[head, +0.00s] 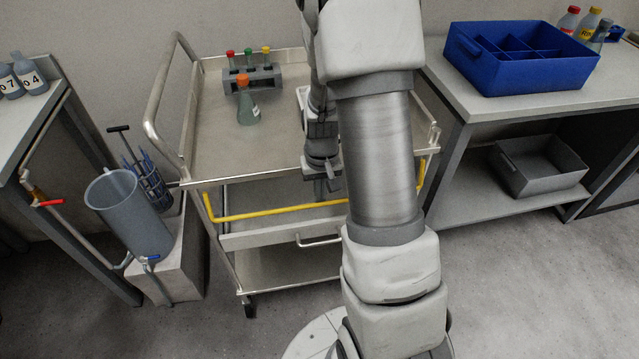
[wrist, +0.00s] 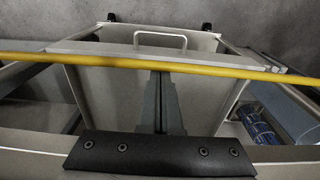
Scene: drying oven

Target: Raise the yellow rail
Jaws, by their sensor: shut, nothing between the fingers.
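The yellow rail (head: 280,211) runs along the front of the steel cart, below its top tray, with its ends bent up at the cart's sides. In the wrist view the rail (wrist: 210,66) crosses the whole picture. My gripper (head: 330,188) points down at the front edge of the cart, close to the rail's middle. In the wrist view its shut, empty fingers (wrist: 160,78) end at the rail's near edge. I cannot tell whether they touch it. My own arm hides the right part of the rail in the head view.
The cart's top tray (head: 205,150) carries a tube rack (head: 262,78) and an orange-capped flask (head: 247,103). A drawer handle (head: 318,241) sticks out below the rail. A bench with a blue divided bin (head: 520,80) stands right.

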